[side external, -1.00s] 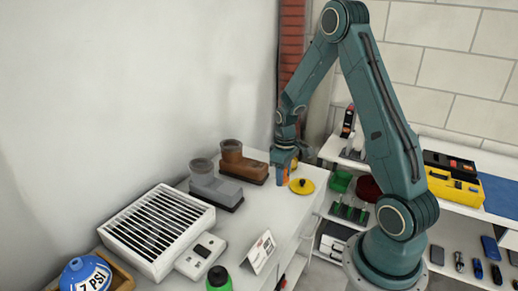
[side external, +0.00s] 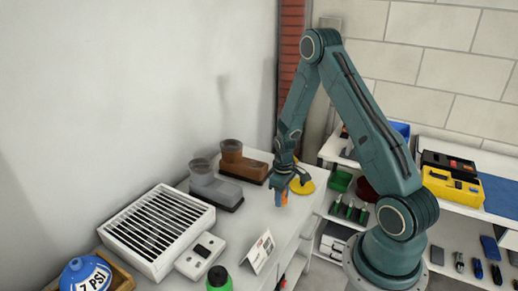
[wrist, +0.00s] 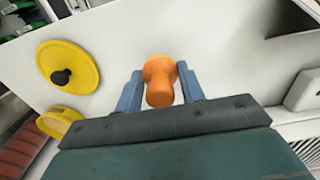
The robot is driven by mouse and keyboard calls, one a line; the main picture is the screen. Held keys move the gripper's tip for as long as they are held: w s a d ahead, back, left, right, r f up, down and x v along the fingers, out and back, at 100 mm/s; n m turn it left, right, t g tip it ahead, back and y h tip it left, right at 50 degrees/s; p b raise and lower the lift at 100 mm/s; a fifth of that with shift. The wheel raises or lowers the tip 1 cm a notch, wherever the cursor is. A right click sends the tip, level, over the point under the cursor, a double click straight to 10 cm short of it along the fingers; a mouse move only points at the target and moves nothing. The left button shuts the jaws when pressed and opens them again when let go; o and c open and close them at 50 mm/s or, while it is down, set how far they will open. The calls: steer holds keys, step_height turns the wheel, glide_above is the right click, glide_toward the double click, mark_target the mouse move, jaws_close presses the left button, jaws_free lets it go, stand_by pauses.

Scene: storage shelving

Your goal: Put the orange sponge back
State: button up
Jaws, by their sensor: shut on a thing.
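My gripper (side external: 281,201) is over the white bench top, in front of the brown boot-shaped object. In the wrist view, its two blue fingers (wrist: 160,72) are on either side of the orange sponge (wrist: 160,85), which is rounded with a narrower waist. The orange sponge also shows as a small patch between the fingers in the side view (side external: 285,196). The gripper is shut on it. I cannot tell whether the sponge touches the bench.
A yellow disc (wrist: 70,68) with a black knob lies close by on the bench (side external: 230,232). Brown (side external: 238,160) and grey (side external: 213,184) boot-shaped objects stand left of the gripper. A slatted white unit (side external: 160,225) and a white card (side external: 259,252) are nearer. Bare bench lies between.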

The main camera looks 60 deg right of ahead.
steer(key=shift+f, duration=1.2)
steer(key=shift+f, duration=0.1)
steer(key=o, duration=0.9)
steer(key=shift+r, duration=6.15)
